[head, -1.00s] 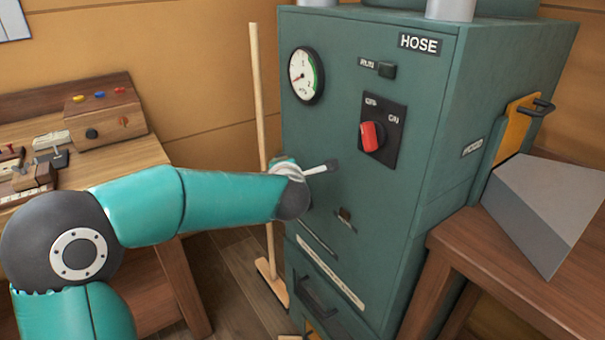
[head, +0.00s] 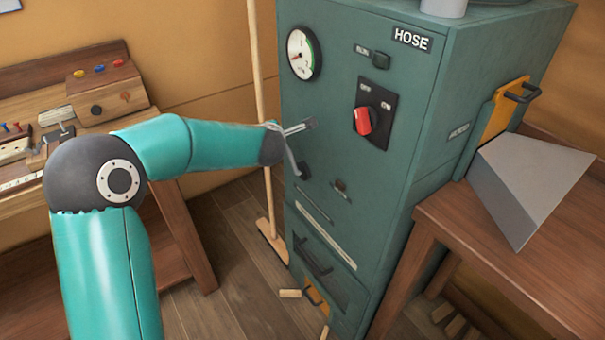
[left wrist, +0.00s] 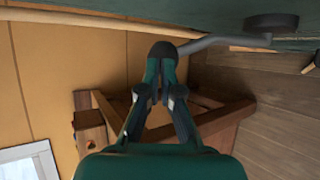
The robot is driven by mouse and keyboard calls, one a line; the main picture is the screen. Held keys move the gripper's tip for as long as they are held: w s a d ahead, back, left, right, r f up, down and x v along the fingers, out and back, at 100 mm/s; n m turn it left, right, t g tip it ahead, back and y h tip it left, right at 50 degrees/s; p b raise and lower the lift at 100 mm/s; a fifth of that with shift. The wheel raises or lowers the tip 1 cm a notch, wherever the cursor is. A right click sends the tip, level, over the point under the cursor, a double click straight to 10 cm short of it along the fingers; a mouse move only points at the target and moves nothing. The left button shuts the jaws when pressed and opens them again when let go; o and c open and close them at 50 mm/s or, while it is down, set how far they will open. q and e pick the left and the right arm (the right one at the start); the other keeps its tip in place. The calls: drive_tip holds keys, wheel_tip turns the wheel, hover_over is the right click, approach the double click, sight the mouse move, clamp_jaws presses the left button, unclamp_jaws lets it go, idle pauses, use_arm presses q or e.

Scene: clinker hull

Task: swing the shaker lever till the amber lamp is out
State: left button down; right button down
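A thin grey lever (head: 291,158) stands on the green cabinet's front. It leans up and left from a dark hub (head: 304,171). In the wrist view its rod (left wrist: 220,40) ends in a dark knob (left wrist: 162,50). My left gripper (head: 275,128) is at the lever's upper end; in the wrist view its fingertips (left wrist: 160,72) are closed around the knob. A small brownish fitting (head: 340,185) right of the hub shows no clear glow; I cannot tell whether it is the amber lamp. My right gripper is out of view.
The cabinet (head: 345,115) carries a gauge (head: 303,53) and a red switch (head: 363,121). A broom (head: 264,180) stands close on its left. A workbench (head: 150,170) is at left; a side table (head: 480,240) with a grey wedge (head: 525,185) is at right. Small blocks lie on the floor.

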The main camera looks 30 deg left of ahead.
use_arm(q)
drive_tip(key=shift+a+r, duration=0.1)
drive_tip(key=r+p+v, duration=0.1)
drive_tip(key=p+v, duration=0.1)
drive_tip(key=v, duration=1.2)
drive_tip(key=shift+w+a+p, duration=0.2)
drive_tip(key=shift+p, duration=0.2)
